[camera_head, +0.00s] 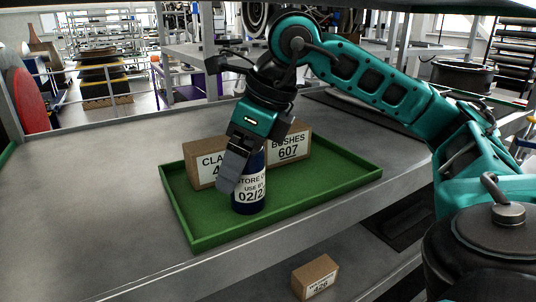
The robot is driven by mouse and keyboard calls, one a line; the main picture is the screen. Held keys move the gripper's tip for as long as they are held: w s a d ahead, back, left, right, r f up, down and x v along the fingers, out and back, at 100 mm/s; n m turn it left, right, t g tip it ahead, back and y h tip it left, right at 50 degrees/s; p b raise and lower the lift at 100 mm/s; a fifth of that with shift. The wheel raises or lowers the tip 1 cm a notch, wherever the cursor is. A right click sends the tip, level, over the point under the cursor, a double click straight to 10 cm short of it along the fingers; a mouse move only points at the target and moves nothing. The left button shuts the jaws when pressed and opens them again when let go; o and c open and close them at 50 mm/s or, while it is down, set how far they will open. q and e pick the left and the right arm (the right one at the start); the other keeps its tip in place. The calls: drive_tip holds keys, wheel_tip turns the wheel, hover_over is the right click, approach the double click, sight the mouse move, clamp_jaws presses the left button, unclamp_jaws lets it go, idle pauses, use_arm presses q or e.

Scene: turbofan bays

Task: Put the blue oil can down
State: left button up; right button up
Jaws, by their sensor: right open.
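The blue oil can (250,208) is dark blue with a white label reading "STORE", "USE BY" and "02/2". It stands upright in the green tray (330,187), in front of two cardboard boxes. My right gripper (231,180) is right above and around the can's upper part, pointing down, with a grey finger in front of its left side. Its jaws are open. The other finger and the can's top are hidden behind the gripper. My left gripper is not in view.
In the tray, a box marked "CLA" (200,168) stands behind left of the can and a "BUSHES 607" box (290,147) behind right. The tray's right part is free. The grey shelf (90,200) is bare on the left. Another small box (315,277) lies on a lower level.

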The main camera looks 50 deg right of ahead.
drive_tip(key=v, duration=0.3)
drive_tip(key=shift+w, duration=0.1)
drive_tip(key=s+d+b, duration=0.1)
drive_tip(key=s, duration=0.2)
drive_tip(key=s+d+b, duration=0.2)
drive_tip(key=s, duration=0.1)
drive_tip(key=s+d+b, duration=0.2)
drive_tip(key=s, duration=0.1)
drive_tip(key=shift+s+f, duration=0.1)
drive_tip(key=shift+s, duration=0.2)
drive_tip(key=shift+s+d, duration=0.25)
drive_tip(key=shift+s, duration=0.4)
